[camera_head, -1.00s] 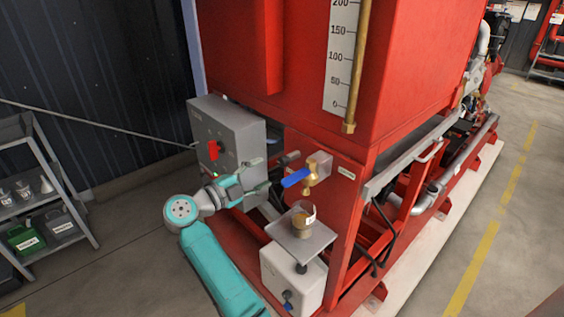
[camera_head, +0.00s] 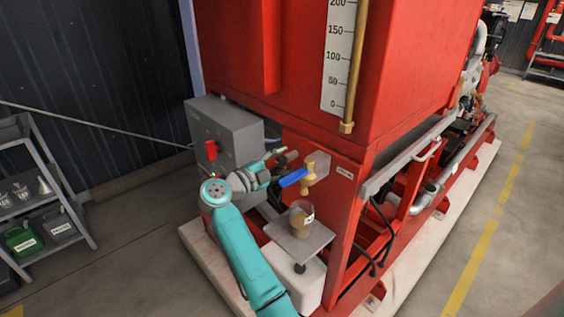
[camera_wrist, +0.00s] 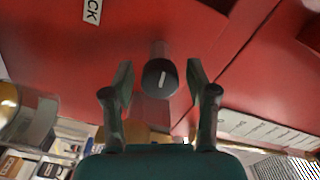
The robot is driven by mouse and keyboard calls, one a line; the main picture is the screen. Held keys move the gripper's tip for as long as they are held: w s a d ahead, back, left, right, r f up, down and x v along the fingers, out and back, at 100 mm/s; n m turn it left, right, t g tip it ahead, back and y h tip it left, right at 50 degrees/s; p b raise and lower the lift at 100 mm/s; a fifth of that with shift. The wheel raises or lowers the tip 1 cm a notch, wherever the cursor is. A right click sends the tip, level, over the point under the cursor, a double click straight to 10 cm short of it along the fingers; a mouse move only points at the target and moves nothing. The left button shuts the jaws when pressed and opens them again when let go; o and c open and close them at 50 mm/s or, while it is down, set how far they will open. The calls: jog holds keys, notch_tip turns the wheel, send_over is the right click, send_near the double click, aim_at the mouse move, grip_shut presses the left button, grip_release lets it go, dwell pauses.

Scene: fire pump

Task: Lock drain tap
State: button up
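The drain tap (camera_head: 313,170) is brass with a blue lever handle (camera_head: 294,178). It sticks out of the red panel, with the handle pointing left. A dark round knob (camera_wrist: 160,78) with a white mark stands on a short shaft from the red surface in the wrist view. My gripper (camera_head: 280,163) is just left of the blue handle in the head view, near the red panel. In the wrist view its two fingers (camera_wrist: 158,85) are spread on either side of the knob, with gaps on both sides. The knob is mostly hidden in the head view.
A cup of brown liquid (camera_head: 301,211) stands on a small grey plate (camera_head: 318,238) below the tap. A grey box with a red switch (camera_head: 211,149) is behind my arm. A label ending in "CK" (camera_wrist: 92,12) is on the red surface. A shelf stands far left.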

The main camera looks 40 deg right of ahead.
grip_shut()
jog(key=shift+m, duration=0.3)
jog(key=m, duration=0.4)
jog(key=shift+f, duration=0.15)
jog(key=m, duration=0.6)
jog(key=shift+f, duration=0.1)
jog(key=m, duration=0.4)
jog(key=shift+f, duration=0.1)
jog(key=m, duration=0.5)
jog(key=shift+w, duration=0.1)
jog(key=shift+m, duration=0.3)
